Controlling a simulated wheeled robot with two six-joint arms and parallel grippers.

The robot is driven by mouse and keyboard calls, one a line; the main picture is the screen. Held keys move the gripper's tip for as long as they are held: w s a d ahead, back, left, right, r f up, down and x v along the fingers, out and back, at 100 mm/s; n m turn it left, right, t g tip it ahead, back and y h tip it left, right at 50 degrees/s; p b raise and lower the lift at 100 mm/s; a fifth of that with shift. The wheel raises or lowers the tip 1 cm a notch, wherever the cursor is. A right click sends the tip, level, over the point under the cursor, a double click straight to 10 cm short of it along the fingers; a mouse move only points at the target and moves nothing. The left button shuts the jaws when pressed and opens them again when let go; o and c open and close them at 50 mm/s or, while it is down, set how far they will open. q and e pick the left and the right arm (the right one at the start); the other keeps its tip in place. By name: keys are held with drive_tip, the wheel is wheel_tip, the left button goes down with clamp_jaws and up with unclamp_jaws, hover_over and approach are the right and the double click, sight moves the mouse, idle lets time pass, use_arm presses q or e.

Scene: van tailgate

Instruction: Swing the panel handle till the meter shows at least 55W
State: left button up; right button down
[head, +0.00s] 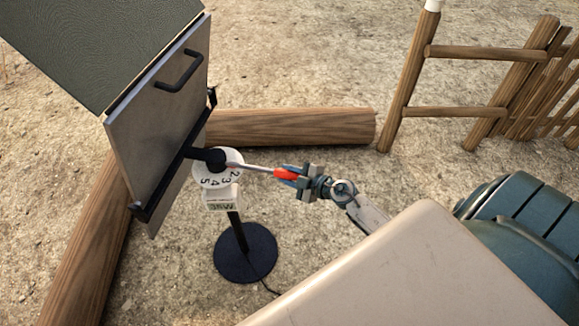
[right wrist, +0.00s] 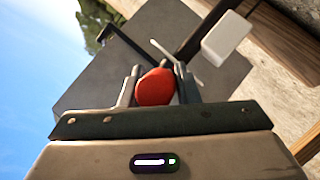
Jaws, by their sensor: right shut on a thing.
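The solar panel (head: 160,110) stands steeply tilted at the left on a black bracket, with its grey back toward me. A thin metal handle rod (head: 252,167) runs right from the black hub to a red grip (head: 285,174). My right gripper (head: 294,176) is shut on this grip; the right wrist view shows the red grip (right wrist: 156,87) between both fingers. A white dial (head: 217,177) with black numbers sits around the hub. Below it, the meter (head: 220,206) shows digits upside down, perhaps mid thirties with a W, too small to read surely. My left gripper is not in view.
A stand with a round dark base (head: 245,253) carries the dial; a cable leaves it. Logs (head: 290,127) lie behind and at left. A wooden fence (head: 470,80) stands back right. A beige surface fills the lower right. Bare ground surrounds the stand.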

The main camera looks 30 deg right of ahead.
drive_tip(key=s+a+m+h+p, duration=0.3)
drive_tip(key=a+p, duration=0.2)
drive_tip(key=p, duration=0.1)
drive_tip(key=shift+s+t+h+p, duration=0.35)
drive_tip(key=shift+t+h, duration=0.05)
idle(0.5)
drive_tip(key=c, duration=1.1)
unclamp_jaws()
drive_tip(key=v, duration=1)
drive_tip(key=shift+s+b, duration=0.4)
drive_tip(key=shift+b, duration=0.05)
